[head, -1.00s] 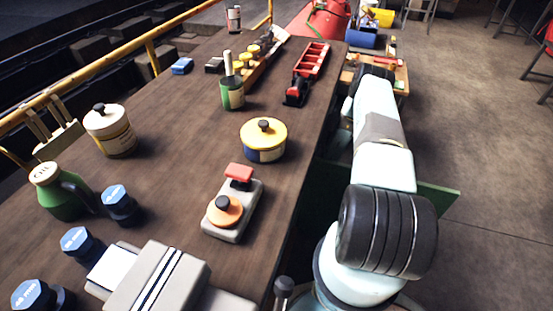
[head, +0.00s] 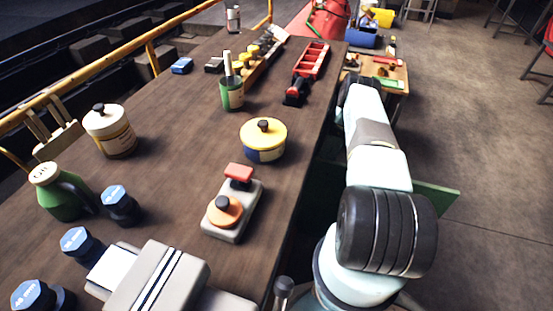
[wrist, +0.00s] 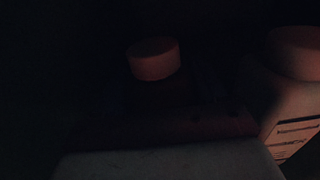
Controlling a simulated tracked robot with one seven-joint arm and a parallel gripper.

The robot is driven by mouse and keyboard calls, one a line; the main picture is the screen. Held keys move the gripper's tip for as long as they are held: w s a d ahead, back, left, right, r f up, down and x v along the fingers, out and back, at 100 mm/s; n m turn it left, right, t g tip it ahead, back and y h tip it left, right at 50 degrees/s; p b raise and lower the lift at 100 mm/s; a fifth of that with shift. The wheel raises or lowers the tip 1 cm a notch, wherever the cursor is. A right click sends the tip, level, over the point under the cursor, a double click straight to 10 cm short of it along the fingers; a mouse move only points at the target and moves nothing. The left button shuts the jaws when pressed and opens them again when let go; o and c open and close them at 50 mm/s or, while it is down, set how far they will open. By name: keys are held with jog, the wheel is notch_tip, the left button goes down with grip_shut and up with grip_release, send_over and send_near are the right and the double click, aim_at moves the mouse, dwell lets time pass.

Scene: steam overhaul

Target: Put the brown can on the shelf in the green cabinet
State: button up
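The green cabinet shows in the head view as a green panel (head: 435,198) jutting out beside the bench, behind my arm. The rest of it is hidden by the bench edge and my arm. I cannot pick out the brown can for certain. In the dark wrist view a dim bottle or can with a pale reddish cap (wrist: 153,59) stands ahead, its body lost in shadow. A pale surface fills the bottom of that view and may be part of my gripper. My fingers cannot be made out, and the head view does not show them.
A pale container with a printed label (wrist: 289,110) stands at the right of the wrist view. The long brown bench (head: 185,185) holds a yellow-lidded pot (head: 264,140), a control box (head: 236,205) and several tins. Open floor (head: 490,150) lies to the right.

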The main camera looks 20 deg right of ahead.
jog(key=o, duration=0.3)
jog(key=shift+o, duration=0.2)
jog(key=shift+r, duration=0.15)
jog(key=v, duration=1.2)
